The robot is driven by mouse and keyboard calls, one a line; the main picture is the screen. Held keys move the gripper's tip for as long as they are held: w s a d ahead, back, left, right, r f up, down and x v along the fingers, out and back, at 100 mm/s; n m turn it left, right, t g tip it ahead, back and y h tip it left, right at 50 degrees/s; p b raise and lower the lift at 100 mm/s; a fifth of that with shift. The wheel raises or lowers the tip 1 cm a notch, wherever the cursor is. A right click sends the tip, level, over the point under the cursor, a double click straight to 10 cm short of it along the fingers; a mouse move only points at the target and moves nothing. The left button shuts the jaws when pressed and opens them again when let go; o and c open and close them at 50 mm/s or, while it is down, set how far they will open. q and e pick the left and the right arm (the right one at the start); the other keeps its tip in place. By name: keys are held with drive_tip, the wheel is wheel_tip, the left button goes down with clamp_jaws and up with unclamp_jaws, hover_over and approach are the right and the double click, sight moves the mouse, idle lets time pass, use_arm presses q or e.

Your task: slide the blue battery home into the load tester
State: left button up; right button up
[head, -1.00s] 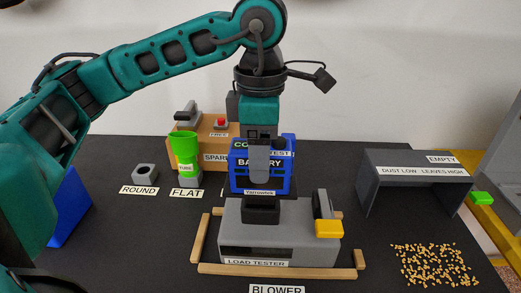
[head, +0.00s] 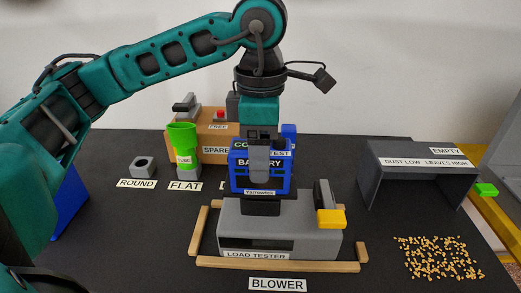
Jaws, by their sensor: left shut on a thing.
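The blue battery (head: 237,181) is upright with a black lower part, just over the grey load tester (head: 310,240). Its black lower part (head: 261,208) overlaps the tester's top in the head view; how deep it sits is hard to tell. My left gripper (head: 259,160) reaches down from above and is shut on the battery, one grey finger showing across its front. The tester has a dark upright lever with a yellow end (head: 330,219) at its right and a dark opening low in front. My right gripper is out of view.
Wooden strips (head: 277,265) edge the tester. Behind stand a brown spares box (head: 215,142), a green tube (head: 183,140) and a grey round holder (head: 143,167). At right are a grey dust hood (head: 385,185) and scattered yellow pellets (head: 440,258).

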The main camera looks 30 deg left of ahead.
use_arm(q)
drive_tip(key=shift+f+b, duration=0.65)
drive_tip(key=shift+f, duration=0.05)
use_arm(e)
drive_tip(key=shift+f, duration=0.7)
use_arm(q)
drive_tip(key=o, duration=1.6)
wheel_tip(320, 180, up, 11)
drive_tip(key=p, duration=0.3)
drive_tip(key=shift+r, duration=0.2)
drive_tip(key=shift+r+p, duration=0.5)
drive_tip(key=shift+r, duration=0.25)
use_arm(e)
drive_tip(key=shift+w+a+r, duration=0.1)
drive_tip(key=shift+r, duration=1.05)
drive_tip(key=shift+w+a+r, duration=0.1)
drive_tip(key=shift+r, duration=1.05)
